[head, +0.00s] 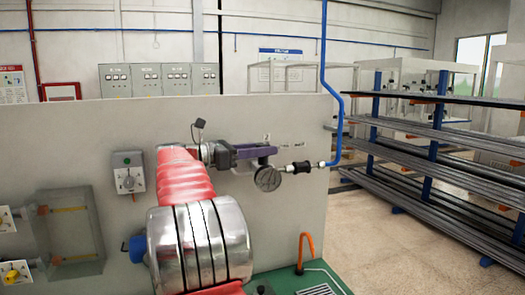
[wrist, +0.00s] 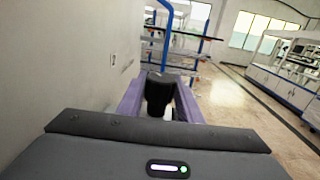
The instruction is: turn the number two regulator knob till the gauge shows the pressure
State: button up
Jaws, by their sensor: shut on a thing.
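My gripper (head: 268,151), with purple fingers, reaches in front of the grey panel in the head view. In the wrist view my gripper (wrist: 160,88) is shut on a black knob (wrist: 159,92), with one finger on each side. The knob is hidden by the fingers in the head view. A small label with a 2 (wrist: 113,60) is on the wall left of the knob. A round grey gauge (head: 268,178) hangs just below the fingers in the head view; its reading is too small to tell.
A blue pipe (head: 325,95) comes down to a black fitting (head: 300,167) right of the gauge. A grey box with a rotary switch (head: 129,178) is on the panel (head: 100,125) at left. A rack of long bars (head: 425,150) stands at right, with open floor before it.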

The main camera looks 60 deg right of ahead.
jog(key=o, duration=1)
jog(key=shift+o, duration=0.2)
jog(key=v, duration=1.4)
jog(key=shift+s, duration=0.1)
